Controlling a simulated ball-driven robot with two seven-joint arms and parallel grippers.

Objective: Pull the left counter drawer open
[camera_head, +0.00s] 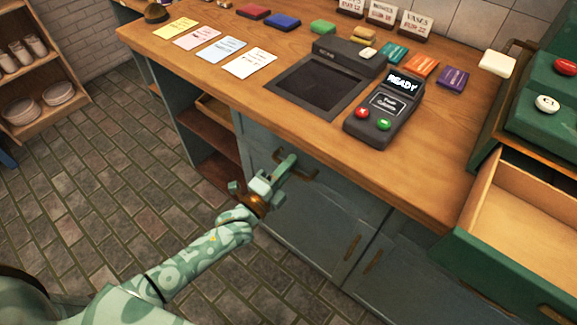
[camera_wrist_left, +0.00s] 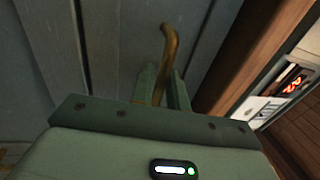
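The left counter drawer (camera_head: 258,140) is a grey-blue front under the wooden counter top, and it looks closed. Its brass bar handle (camera_head: 307,174) sticks out just below the counter edge. My left gripper (camera_head: 287,166) reaches up to it from the lower left. In the left wrist view the curved handle (camera_wrist_left: 170,42) passes between the two green fingers of my left gripper (camera_wrist_left: 163,88), which look shut on it. The part of the handle between the fingers is partly hidden. My right gripper is not in view.
The counter top (camera_head: 220,75) holds coloured cards, a black scale and a card terminal (camera_head: 385,115). Cupboard doors (camera_head: 320,235) are below the drawer. A green box with an open wooden drawer (camera_head: 520,215) juts out at right. The brick floor (camera_head: 120,190) at left is clear.

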